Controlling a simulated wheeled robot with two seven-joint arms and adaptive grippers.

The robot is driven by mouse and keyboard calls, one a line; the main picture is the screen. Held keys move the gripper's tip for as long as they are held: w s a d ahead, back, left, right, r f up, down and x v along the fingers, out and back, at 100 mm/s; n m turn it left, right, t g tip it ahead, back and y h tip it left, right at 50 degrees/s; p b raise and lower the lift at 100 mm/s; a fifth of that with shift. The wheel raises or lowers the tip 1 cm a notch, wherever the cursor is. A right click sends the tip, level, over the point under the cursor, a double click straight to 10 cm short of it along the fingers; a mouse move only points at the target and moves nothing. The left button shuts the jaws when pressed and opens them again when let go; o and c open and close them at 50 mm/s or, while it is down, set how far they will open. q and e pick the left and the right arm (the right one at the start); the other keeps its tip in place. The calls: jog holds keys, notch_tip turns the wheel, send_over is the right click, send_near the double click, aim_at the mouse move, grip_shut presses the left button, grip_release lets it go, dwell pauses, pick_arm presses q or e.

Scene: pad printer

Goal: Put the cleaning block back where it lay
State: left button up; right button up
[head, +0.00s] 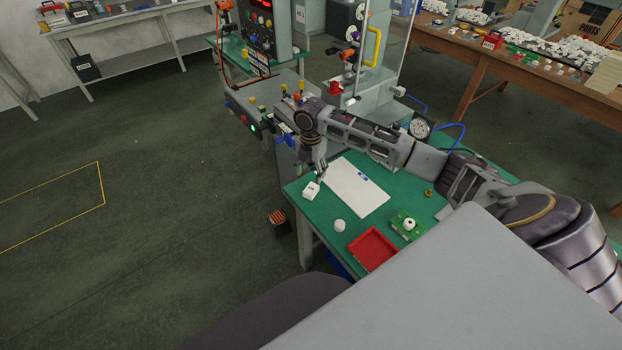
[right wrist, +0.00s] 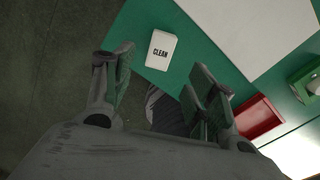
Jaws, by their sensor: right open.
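The cleaning block (head: 310,190) is a small white block on the green table, near its left edge and just left of a white sheet. In the right wrist view the cleaning block (right wrist: 161,50) lies with its CLEAN label up, beyond the fingertips. My right gripper (head: 317,171) points down just above and behind the block in the head view. In the right wrist view my right gripper (right wrist: 162,78) is open, with nothing between its fingers and a gap to the block. My left gripper is not in view.
The white sheet (head: 354,188) lies beside the block. A white round piece (head: 340,226), a red tray (head: 371,249) and a green fixture (head: 408,226) with a white piece are nearer on the table. The grey printer (head: 262,105) stands behind. Open floor lies left.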

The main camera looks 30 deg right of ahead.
jog(key=shift+r, duration=1.3)
